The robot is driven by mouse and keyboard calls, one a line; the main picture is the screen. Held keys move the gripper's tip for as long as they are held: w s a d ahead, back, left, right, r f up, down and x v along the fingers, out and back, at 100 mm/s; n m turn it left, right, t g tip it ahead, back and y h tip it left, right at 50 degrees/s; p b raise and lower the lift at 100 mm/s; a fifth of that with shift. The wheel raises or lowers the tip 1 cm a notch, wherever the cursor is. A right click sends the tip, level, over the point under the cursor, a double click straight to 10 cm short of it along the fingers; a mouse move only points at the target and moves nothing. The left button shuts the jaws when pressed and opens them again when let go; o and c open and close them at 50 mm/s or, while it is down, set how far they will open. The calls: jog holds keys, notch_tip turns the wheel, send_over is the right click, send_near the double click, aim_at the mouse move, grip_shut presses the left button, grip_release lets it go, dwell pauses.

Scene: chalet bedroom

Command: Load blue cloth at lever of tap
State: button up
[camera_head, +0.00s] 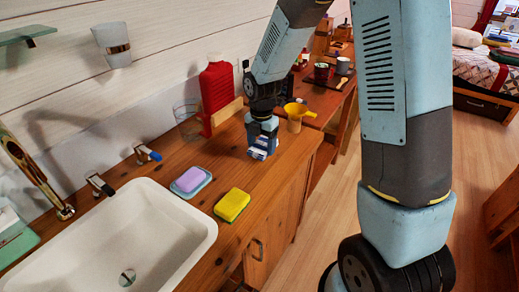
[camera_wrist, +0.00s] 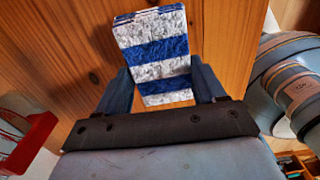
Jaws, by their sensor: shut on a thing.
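My gripper (camera_head: 262,143) is shut on a folded blue-and-white striped cloth (camera_head: 257,154), low above the wooden counter at its right part. In the wrist view the cloth (camera_wrist: 153,54) sits between both fingers (camera_wrist: 163,88) and sticks out past them; I cannot tell whether it touches the counter. The tap's brass spout (camera_head: 33,168) rises behind the sink at the left. Two small levers stand along the sink's back edge: a dark one (camera_head: 99,184) and one with a blue end (camera_head: 148,153). Both are left of my gripper and apart from the cloth.
A white sink (camera_head: 140,228) is set in the counter (camera_head: 285,155). A purple sponge on a blue dish (camera_head: 191,181) and a yellow sponge (camera_head: 232,204) lie between sink and gripper.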

jog(key=shift+s+f, duration=0.1)
jog(key=shift+f, duration=1.05)
jog(key=shift+f, duration=0.1)
jog(key=o, duration=1)
